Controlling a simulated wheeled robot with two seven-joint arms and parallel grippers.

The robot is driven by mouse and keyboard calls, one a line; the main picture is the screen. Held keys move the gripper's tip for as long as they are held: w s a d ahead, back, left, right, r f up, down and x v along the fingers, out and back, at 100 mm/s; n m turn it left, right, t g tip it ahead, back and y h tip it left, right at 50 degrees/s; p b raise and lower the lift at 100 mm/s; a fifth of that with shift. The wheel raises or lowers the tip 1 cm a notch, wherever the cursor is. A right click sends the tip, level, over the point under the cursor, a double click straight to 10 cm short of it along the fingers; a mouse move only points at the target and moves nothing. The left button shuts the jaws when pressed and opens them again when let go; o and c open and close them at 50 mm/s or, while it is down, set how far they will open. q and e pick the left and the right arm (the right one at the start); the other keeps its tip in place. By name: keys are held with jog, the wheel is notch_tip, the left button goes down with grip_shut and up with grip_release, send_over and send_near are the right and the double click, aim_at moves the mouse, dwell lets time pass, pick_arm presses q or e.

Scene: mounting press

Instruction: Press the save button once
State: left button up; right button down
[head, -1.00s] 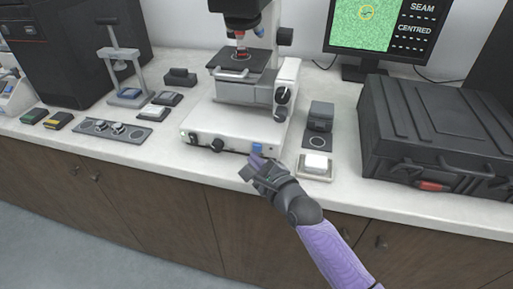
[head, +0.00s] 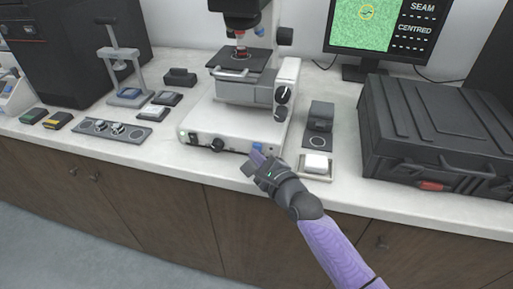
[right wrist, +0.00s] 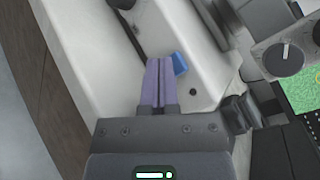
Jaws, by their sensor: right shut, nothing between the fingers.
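The blue button (head: 258,147), which I take to be the save button, is on the front face of the white microscope base (head: 225,125), near its right end. It also shows in the right wrist view (right wrist: 180,63), just right of the fingertips. My right gripper (head: 256,158) is shut and empty, with its purple fingers close in front of and just below the button. My left gripper is not in view.
A dark knob (head: 218,145) is on the same front face, left of the button. A small tray with a white block (head: 316,163) lies to the right, near the counter's edge. A large black case (head: 430,135) stands further right. A monitor (head: 385,25) is behind.

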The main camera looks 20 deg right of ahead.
jog(key=shift+w+d, duration=0.2)
jog(key=shift+w, duration=0.1)
jog(key=shift+s, duration=0.1)
dwell(0.4)
jog(key=shift+s+a+r+p, duration=0.1)
jog(key=shift+s+a+p, duration=0.2)
jog(key=shift+s+p, duration=0.1)
jog(key=shift+s+a, duration=0.15)
jog(key=shift+s, duration=0.1)
